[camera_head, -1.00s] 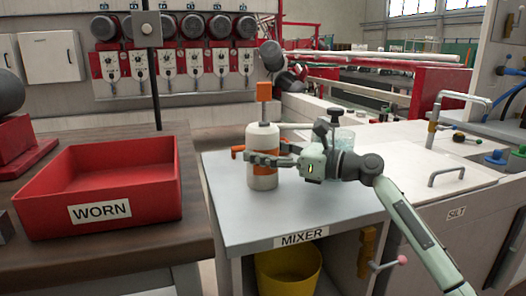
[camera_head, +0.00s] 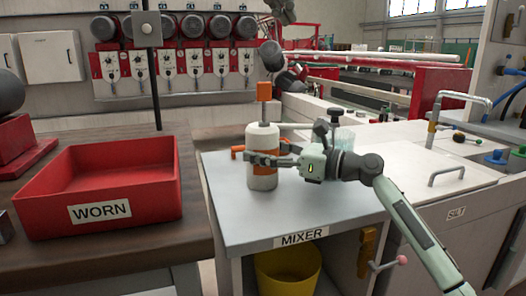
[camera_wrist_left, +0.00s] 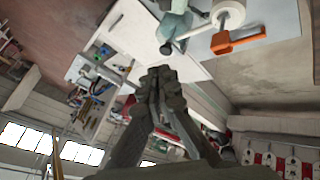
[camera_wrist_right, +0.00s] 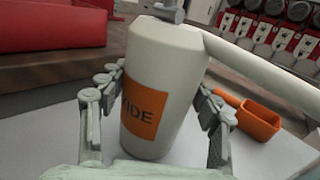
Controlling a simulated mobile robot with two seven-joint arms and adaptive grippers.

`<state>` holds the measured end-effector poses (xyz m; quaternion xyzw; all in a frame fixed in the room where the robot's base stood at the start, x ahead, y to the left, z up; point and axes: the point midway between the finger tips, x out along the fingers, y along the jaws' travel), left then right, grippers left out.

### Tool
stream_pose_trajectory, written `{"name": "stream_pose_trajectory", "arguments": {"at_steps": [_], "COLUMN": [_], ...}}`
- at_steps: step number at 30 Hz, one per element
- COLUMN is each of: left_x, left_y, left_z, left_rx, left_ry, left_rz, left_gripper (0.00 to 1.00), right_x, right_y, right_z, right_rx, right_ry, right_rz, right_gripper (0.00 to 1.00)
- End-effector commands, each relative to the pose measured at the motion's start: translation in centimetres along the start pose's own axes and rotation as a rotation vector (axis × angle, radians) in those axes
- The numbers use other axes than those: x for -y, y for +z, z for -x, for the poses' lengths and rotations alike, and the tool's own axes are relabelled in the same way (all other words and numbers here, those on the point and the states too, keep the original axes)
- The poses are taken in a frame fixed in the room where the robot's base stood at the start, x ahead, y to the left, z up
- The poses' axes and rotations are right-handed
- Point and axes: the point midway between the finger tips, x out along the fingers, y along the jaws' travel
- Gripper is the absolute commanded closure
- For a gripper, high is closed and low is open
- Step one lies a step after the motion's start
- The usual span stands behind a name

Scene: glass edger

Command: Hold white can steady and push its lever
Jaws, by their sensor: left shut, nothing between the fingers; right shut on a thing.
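The white can (camera_head: 262,182) stands upright on the grey mixer table, with an orange label (camera_wrist_right: 145,109), a white side tube and an orange block (camera_head: 264,91) on a short stem at its top. My right gripper (camera_head: 268,160) is shut around the can's body; its fingers lie on either side of the can in the right wrist view (camera_wrist_right: 157,105). My left gripper (camera_head: 287,12) is raised at the top edge of the head view, well above and behind the can. In the left wrist view its fingers (camera_wrist_left: 160,76) are together and empty.
An orange open piece (camera_wrist_right: 258,120) lies on the table beside the can. A red WORN bin (camera_head: 145,195) sits on the bench at left. The front of the mixer table (camera_head: 240,222) is clear.

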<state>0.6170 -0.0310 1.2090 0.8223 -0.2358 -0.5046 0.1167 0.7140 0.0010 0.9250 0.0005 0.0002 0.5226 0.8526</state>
Motion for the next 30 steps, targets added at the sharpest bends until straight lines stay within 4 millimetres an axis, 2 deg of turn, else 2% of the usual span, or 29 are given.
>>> {"name": "stream_pose_trajectory", "arguments": {"at_steps": [1,3,6,12,30], "left_x": [1.0,2.5,4.3,6.2,8.8], "left_y": [0.1,0.0,0.0,0.0,2.8], "left_z": [-1.8,-3.6,-5.4,-6.9,-11.5], "left_rx": [0.007,0.010,0.015,0.019,0.018], "left_ry": [-0.079,-0.185,-0.311,-0.431,-0.432], "left_rz": [-0.026,-0.060,-0.101,-0.140,-0.140], "left_gripper": [1.00,1.00,1.00,1.00,1.00], "right_x": [0.0,0.0,0.0,0.1,0.0], "right_y": [0.0,0.0,0.0,0.0,0.0], "right_z": [0.0,0.0,0.0,0.0,0.0], "right_rx": [0.000,0.000,0.000,0.000,0.000], "right_ry": [-0.001,-0.001,-0.001,-0.001,-0.001], "right_rz": [0.000,0.000,0.000,0.000,0.000], "right_gripper": [0.64,0.64,0.64,0.64,0.64]}}
